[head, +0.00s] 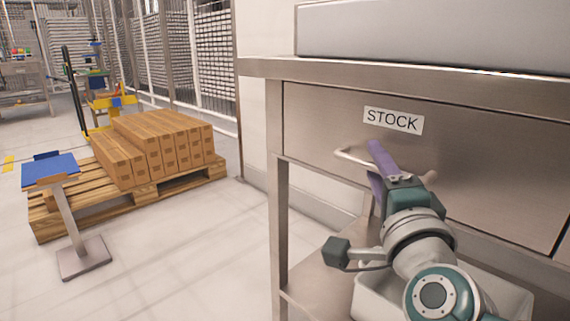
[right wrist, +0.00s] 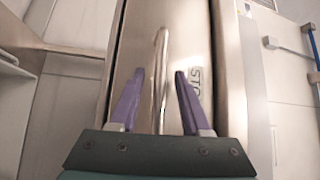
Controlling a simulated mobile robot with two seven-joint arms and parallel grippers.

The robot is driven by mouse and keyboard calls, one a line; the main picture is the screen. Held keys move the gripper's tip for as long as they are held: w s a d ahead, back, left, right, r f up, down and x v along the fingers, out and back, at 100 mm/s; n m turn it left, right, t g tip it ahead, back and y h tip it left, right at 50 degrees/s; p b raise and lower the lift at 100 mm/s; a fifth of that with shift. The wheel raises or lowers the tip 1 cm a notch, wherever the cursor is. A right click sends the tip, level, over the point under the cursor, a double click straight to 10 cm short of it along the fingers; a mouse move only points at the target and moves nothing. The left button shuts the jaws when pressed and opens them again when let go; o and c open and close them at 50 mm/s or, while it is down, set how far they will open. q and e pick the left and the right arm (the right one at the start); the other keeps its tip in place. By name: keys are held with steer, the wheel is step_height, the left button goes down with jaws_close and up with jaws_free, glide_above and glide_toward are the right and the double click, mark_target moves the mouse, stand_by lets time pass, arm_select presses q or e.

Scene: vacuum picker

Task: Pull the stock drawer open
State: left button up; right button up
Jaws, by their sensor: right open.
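The stock drawer (head: 310,120) is a brushed-metal front set under a steel counter, with a white label reading STOCK (head: 393,121). It looks flush with its frame. Its pale bar handle (head: 352,160) runs across below the label, its middle hidden behind my right gripper. My right gripper (head: 378,165) has purple fingers and is at the handle. In the right wrist view the gripper (right wrist: 158,82) is open, and the handle (right wrist: 161,60) lies between its two fingers with gaps on both sides. My left gripper is not in view.
A white bin (head: 515,290) sits on the shelf below the drawer. A steel table leg (head: 278,220) stands to the left. Farther left are a pallet (head: 70,215) with stacked brown boxes (head: 150,140) and a stand with a blue top (head: 50,170). Open floor lies between.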

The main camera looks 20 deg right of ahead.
jaws_close()
stand_by(1.4)
